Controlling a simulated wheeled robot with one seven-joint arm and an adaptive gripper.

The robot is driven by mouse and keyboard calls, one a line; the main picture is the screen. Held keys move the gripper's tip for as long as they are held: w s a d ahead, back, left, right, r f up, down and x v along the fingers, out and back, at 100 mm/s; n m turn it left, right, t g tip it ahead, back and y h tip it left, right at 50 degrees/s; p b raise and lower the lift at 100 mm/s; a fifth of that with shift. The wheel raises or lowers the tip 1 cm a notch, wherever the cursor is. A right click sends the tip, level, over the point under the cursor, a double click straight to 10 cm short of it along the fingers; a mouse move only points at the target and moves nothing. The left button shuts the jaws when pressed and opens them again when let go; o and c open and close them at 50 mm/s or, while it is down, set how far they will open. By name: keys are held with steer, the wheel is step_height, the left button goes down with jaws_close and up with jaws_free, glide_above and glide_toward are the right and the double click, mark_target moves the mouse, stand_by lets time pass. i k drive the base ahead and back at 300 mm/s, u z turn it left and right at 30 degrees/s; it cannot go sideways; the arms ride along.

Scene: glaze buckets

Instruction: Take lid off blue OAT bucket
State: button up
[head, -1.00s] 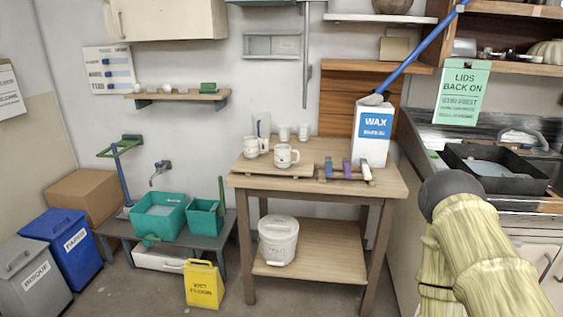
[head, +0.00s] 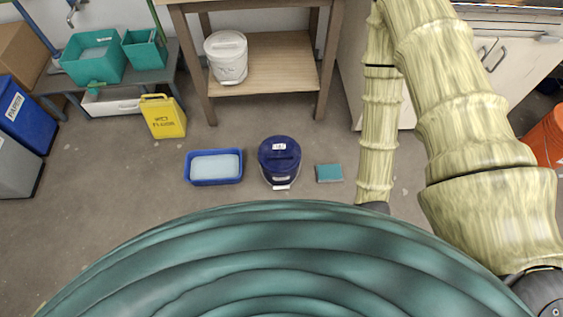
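A dark blue bucket (head: 281,173) stands on the floor in the middle of the head view, in front of the wooden table. Its dark blue lid (head: 279,150) is on and carries a small white label, too small to read. A white tag shows low on its front. My arm comes down on the right side of the view, to the right of the bucket and apart from it. My gripper is not in view.
A blue tray of pale liquid (head: 214,155) lies left of the bucket, and a teal sponge-like block (head: 329,173) lies right of it. A white lidded bucket (head: 227,68) stands on the table's lower shelf (head: 280,60). A yellow floor sign (head: 163,117) and orange bucket (head: 549,137) stand farther out.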

mark_target(280, 153)
steer(key=k, duration=1.2)
steer(key=u, duration=0.65)
steer(key=i, duration=1.75)
steer(key=z, duration=0.7)
